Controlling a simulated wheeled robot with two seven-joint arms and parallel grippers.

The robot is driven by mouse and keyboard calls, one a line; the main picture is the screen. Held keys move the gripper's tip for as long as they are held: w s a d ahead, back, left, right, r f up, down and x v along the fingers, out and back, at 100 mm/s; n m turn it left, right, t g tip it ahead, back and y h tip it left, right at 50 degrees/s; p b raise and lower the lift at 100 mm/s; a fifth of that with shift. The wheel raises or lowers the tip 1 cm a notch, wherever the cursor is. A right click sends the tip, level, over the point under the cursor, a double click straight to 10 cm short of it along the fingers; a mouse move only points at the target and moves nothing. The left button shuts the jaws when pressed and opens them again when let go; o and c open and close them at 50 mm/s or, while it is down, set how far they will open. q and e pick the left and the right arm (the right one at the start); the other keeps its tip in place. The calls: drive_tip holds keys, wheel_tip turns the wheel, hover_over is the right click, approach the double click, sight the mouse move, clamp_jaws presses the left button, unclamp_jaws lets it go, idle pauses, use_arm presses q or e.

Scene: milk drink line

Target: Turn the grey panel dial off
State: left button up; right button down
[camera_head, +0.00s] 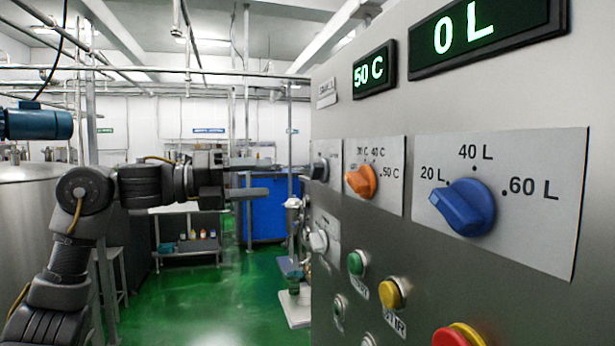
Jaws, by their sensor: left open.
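The grey dial (319,169) is on the steel control panel (400,245), at its far left end, left of an orange dial (361,181). I see it at a steep angle, and its label is too small and slanted to read. My left gripper (272,177) is just left of the grey dial, with its fingers pointing right towards it. The fingers are apart, one above the other, and nothing shows between them. They look short of the dial, but I cannot tell the exact gap. My right gripper is out of view.
A white dial (318,240) is below the grey one. A blue dial (462,207) points towards 20 L. Green (356,263) and yellow (391,293) buttons and a red one (458,336) are lower on the panel. Displays read "50 C" and "0 L".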

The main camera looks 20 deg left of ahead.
sight(311, 171)
use_arm(q)
drive_tip(key=shift+m, duration=0.5)
drive_tip(key=shift+s+d+r+p+x, duration=0.2)
drive_tip(key=shift+p+x, duration=0.6)
drive_tip(key=shift+x, duration=0.85)
drive_tip(key=shift+s+r+p+x, duration=0.2)
drive_tip(key=shift+p+x, duration=0.65)
drive_tip(key=shift+x, duration=0.8)
drive_tip(key=shift+s+d+r+p+x, duration=0.1)
drive_tip(key=shift+r+p+x, duration=0.2)
drive_tip(key=shift+p+x, duration=0.95)
drive_tip(key=shift+w+d+b, duration=0.25)
drive_tip(key=shift+d+b, duration=0.1)
drive_tip(key=shift+b, duration=0.1)
drive_tip(key=shift+s+a, duration=0.1)
drive_tip(key=c, duration=0.9)
drive_tip(key=shift+c, duration=0.2)
